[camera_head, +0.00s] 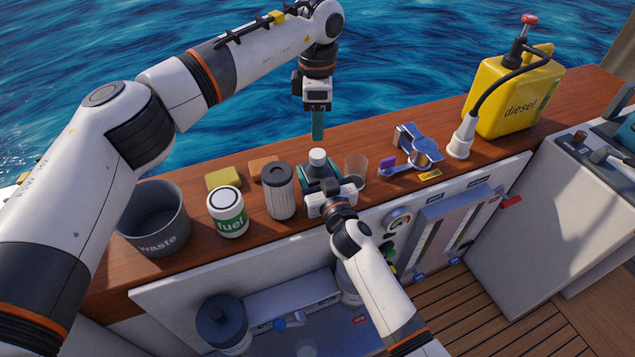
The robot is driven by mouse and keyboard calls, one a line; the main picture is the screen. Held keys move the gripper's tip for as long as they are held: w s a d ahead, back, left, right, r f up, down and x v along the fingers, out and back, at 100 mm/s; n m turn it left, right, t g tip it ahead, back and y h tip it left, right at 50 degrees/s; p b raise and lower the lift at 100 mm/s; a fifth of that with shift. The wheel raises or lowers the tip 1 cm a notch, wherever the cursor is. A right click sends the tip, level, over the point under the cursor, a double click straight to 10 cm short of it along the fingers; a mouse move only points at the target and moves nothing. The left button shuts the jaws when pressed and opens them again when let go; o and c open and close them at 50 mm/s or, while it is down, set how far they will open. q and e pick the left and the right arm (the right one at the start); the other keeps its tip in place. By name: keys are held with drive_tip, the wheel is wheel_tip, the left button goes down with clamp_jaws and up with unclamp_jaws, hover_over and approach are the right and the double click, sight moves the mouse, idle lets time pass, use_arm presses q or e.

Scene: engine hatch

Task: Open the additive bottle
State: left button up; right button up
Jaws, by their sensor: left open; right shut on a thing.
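The additive bottle, as far as I can tell, is the small one with a white cap (317,157) on the wooden ledge. Its body is mostly hidden by my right gripper. My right gripper (319,172) comes from the front, low over the ledge, and is shut on the bottle's body. The bottle looks upright and the cap is on it. My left gripper (318,136) points straight down just above the cap, with a visible gap between them. It is open and empty; its teal fingers overlap in this view.
On the wooden ledge (100,271) a grey waste bin (155,230), a fuel can (228,213) and a ribbed filter (279,192) stand left. A clear cup (355,172) stands close right of the bottle. A metal lever fitting (418,147) and yellow diesel can (515,100) are farther right.

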sight(318, 153)
clamp_jaws()
use_arm(q)
drive_tip(key=m, duration=0.4)
drive_tip(key=shift+m, duration=0.4)
drive_tip(key=m, duration=0.6)
drive_tip(key=shift+m, duration=0.4)
drive_tip(key=m, duration=1)
drive_tip(key=shift+m, duration=0.3)
drive_tip(key=shift+f, duration=4)
drive_tip(key=shift+c, duration=0.4)
